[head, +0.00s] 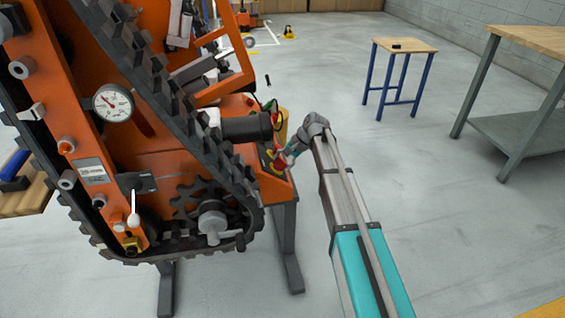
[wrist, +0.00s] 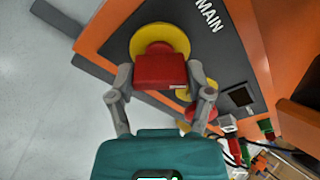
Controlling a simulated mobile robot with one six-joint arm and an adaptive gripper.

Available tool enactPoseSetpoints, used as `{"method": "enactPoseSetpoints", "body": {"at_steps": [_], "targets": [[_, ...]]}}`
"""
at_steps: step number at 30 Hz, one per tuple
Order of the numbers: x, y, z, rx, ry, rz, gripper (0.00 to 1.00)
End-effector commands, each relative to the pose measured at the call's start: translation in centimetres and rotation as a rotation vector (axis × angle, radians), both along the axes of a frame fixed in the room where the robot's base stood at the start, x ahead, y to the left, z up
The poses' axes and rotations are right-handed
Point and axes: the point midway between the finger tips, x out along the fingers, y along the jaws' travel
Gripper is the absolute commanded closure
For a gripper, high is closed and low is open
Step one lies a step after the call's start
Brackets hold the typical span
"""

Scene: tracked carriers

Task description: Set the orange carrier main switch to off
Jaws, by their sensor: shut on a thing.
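The orange carrier (head: 55,98) with its black track fills the left of the head view. In the wrist view its main switch (wrist: 160,70) is a red handle on a round yellow plate (wrist: 180,35). It sits on a dark panel (wrist: 225,55) lettered "MAIN". My gripper (wrist: 161,78) has one finger on each side of the red handle and is shut on it. The handle lies crosswise between the fingers; I cannot read an on or off mark. In the head view my gripper (head: 284,160) is at the carrier's right end, where the switch is mostly hidden.
Beside the main switch is a second red and yellow control (wrist: 190,100), partly behind a finger. A pressure gauge (head: 113,103) is on the carrier's side. A small table (head: 405,44) and a workbench (head: 525,30) stand to the right, with clear floor between.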

Motion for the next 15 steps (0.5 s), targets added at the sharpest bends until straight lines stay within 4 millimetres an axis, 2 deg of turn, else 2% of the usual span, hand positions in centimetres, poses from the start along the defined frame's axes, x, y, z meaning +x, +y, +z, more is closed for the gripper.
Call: {"method": "enactPoseSetpoints", "body": {"at_steps": [15], "targets": [[-0.15,-0.06,-0.14,0.064,-0.229,0.289,0.82]]}}
